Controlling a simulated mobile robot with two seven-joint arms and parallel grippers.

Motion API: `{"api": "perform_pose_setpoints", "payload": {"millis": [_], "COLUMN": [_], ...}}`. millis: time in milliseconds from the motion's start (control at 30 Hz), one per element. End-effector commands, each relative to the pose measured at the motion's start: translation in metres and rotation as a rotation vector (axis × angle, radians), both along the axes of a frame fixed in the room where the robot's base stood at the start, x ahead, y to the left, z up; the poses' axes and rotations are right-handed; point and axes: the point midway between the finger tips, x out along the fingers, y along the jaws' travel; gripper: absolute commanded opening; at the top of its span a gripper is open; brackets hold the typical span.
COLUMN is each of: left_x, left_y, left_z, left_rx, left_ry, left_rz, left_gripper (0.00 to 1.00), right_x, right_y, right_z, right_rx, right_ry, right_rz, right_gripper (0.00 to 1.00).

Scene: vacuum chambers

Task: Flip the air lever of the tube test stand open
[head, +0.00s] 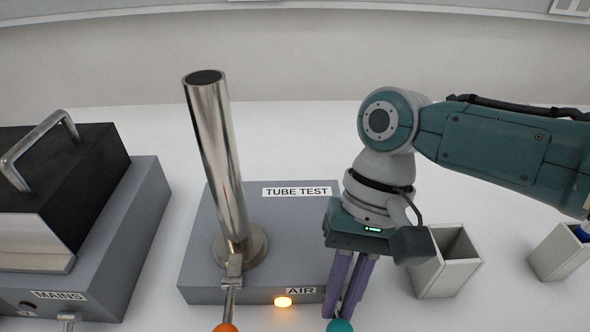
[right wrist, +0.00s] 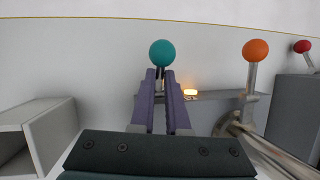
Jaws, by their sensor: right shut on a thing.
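The tube test stand (head: 205,273) is a grey box labelled TUBE TEST, with a shiny metal tube (head: 215,150) upright on its round flange. The air lever, by the AIR label, ends in a teal ball (head: 340,325) at the stand's front right; its ball also shows in the right wrist view (right wrist: 162,52). My right gripper (head: 342,308) points down at the stand's front right corner. Its purple fingers (right wrist: 160,78) are shut on the lever just below the ball; they hide most of its stem. My left gripper is not in view.
A second lever with an orange ball (head: 225,328) stands left of the lit amber lamp (head: 283,302). A grey MAINS unit (head: 140,230) with a black handled block (head: 75,190) is at the left. Open grey bins (head: 445,277) stand close right of my gripper.

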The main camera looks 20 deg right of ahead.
Motion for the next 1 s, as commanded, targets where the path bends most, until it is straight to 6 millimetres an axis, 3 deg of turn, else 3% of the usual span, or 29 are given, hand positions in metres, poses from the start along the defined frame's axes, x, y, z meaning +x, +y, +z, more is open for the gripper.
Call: {"api": "perform_pose_setpoints", "payload": {"millis": [300,833,867,1000], "left_x": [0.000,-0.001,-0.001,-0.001], "left_y": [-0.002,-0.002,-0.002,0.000], "left_z": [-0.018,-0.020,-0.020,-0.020], "left_rx": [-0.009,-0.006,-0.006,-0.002], "left_ry": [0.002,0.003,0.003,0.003], "left_rz": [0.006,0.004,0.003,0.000], "left_gripper": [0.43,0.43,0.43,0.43], "right_x": [0.001,0.000,0.000,0.000], "right_y": [0.000,-0.001,-0.001,-0.001], "right_z": [-0.001,0.001,0.001,0.001], "right_rx": [0.029,0.033,0.034,0.034], "right_ry": [0.109,0.130,0.130,0.130], "right_rz": [0.000,-0.002,-0.001,-0.001], "right_gripper": [0.00,0.00,0.17,0.32]}}
